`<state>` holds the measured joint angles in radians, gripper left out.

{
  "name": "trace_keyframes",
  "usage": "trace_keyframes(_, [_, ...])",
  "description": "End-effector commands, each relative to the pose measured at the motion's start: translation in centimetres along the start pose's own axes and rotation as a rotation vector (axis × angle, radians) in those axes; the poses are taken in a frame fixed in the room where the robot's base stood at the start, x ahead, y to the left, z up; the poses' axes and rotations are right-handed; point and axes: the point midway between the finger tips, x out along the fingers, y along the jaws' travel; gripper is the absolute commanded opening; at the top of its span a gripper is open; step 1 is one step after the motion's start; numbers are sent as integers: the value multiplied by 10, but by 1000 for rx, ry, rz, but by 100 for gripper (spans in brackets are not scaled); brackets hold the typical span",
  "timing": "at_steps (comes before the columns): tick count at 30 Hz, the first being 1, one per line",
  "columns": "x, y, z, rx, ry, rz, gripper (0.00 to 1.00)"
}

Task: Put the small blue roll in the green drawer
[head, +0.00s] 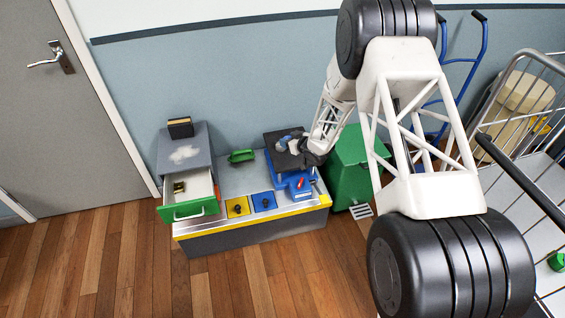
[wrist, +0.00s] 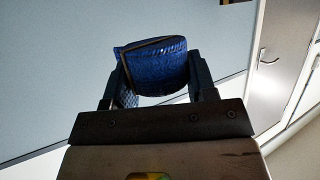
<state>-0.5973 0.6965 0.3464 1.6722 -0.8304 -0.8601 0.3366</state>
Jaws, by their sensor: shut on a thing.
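My gripper (wrist: 160,78) is shut on the blue roll (wrist: 158,66), which sits between the two fingers in the wrist view. The roll has a textured blue surface with a dark line across it. In the head view my gripper (head: 312,157) is over the right part of the bench, beside a dark plate on a blue stand; I cannot make out the roll there. The green drawer (head: 184,212) is pulled open at the left, with a green front, a white handle and pale inside. A small dark and yellow thing (head: 179,187) lies in it.
A black box (head: 180,127) and white material (head: 184,153) lie on the grey cabinet top. A green object (head: 241,156), yellow panel (head: 237,207) and blue panel (head: 263,202) are on the bench. A green bin (head: 352,165) stands right. Floor in front is clear.

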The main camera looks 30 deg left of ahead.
Motion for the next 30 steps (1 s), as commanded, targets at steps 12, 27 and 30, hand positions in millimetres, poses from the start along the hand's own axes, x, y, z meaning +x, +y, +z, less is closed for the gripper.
trace_keyframes(12, [25, -12, 98, -53, -3, -135, 29])
trace_keyframes(27, [34, -27, 169, -97, -1, -236, 29])
trace_keyframes(30, [34, -28, 171, -99, 0, -240, 29])
